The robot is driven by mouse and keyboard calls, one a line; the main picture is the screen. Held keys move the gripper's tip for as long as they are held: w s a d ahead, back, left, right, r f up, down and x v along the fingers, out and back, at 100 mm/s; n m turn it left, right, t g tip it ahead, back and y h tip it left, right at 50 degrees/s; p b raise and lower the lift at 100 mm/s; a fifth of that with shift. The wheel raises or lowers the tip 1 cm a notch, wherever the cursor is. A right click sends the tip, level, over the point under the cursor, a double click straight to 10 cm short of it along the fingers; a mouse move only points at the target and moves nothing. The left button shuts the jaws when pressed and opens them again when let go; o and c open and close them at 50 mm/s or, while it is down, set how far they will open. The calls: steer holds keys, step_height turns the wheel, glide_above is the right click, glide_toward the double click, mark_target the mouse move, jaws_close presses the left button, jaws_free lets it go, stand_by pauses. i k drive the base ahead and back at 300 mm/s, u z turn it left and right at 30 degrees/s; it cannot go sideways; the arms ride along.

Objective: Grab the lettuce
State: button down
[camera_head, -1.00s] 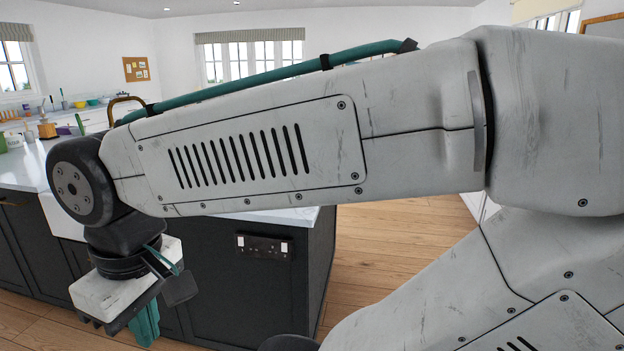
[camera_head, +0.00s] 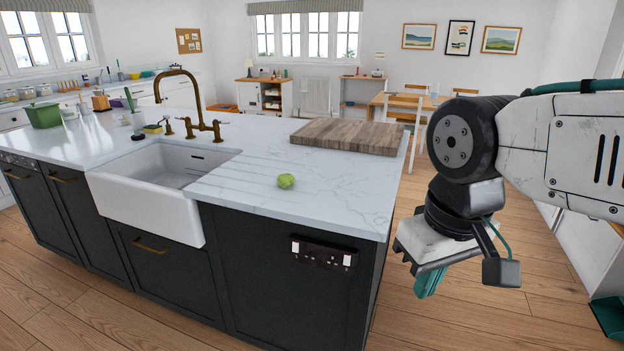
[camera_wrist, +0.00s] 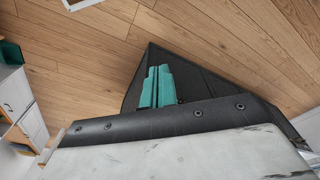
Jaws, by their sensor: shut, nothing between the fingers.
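The lettuce (camera_head: 286,180) is a small round green head. In the head view it lies on the white marble island top (camera_head: 345,190), near the front edge and right of the sink. My gripper (camera_head: 430,284) hangs pointing down at the right of the head view, off the island's right end and well apart from the lettuce. Its teal fingers are together and empty, as they also show in the wrist view (camera_wrist: 156,88). The lettuce is not in the wrist view.
A white sink (camera_head: 150,200) with a brass tap (camera_head: 190,105) is left of the lettuce. A wooden board (camera_head: 347,136) lies behind it on the right. A socket panel (camera_head: 322,253) is on the island's dark side. Wooden floor is clear below my gripper.

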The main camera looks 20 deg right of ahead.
mark_target(283, 181)
steer(key=z, duration=1.95)
steer(key=i, duration=1.75)
steer(key=u, duration=3.25)
steer(key=i, duration=0.5)
